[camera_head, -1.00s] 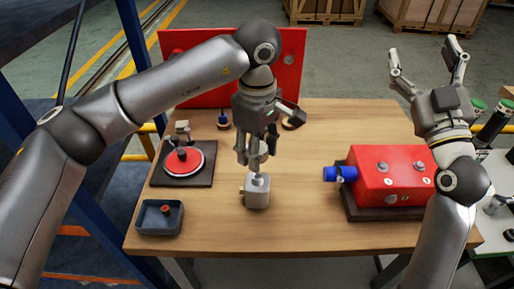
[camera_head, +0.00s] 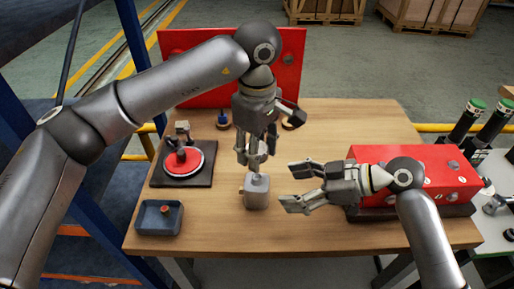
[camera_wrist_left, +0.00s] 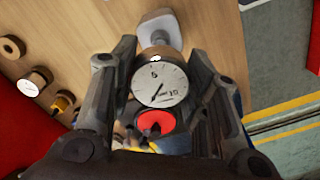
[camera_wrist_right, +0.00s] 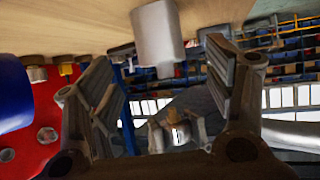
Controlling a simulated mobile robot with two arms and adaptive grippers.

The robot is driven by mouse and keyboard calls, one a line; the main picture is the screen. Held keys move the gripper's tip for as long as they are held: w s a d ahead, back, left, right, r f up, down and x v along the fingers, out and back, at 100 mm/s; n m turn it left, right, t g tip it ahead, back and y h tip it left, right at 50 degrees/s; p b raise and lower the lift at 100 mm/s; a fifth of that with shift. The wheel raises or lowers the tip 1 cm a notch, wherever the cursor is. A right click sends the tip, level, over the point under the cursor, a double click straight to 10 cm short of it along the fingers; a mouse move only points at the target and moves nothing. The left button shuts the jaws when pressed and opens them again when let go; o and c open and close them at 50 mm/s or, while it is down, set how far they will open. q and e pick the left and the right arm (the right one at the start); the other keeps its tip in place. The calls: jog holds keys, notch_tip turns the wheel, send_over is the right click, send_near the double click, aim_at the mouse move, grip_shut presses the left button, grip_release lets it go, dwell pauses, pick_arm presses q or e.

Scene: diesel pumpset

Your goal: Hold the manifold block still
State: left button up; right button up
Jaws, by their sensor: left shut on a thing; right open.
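The manifold block (camera_head: 257,193) is a small grey block standing upright on the wooden table, near the middle front. It also shows in the left wrist view (camera_wrist_left: 157,30) and the right wrist view (camera_wrist_right: 158,38). My left gripper (camera_head: 256,160) points down just above the block. It is shut on a round gauge with a white dial (camera_wrist_left: 160,84); whether the gauge's stem touches the block cannot be told. My right gripper (camera_head: 290,187) is open and empty, to the right of the block, its fingers pointing at it. The block lies beyond and between its fingertips.
A red box (camera_head: 420,165) on a dark base stands right, partly behind my right arm. A red disc on a dark plate (camera_head: 185,163) and a blue-grey tray (camera_head: 150,220) lie left. A red panel (camera_head: 295,65) stands behind. The table front around the block is clear.

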aim_at(258, 190)
jog(key=shift+x, duration=5)
jog(key=shift+c, duration=0.4)
jog(key=shift+c, duration=0.4)
jog(key=shift+c, duration=0.2)
jog(key=c, duration=1.2)
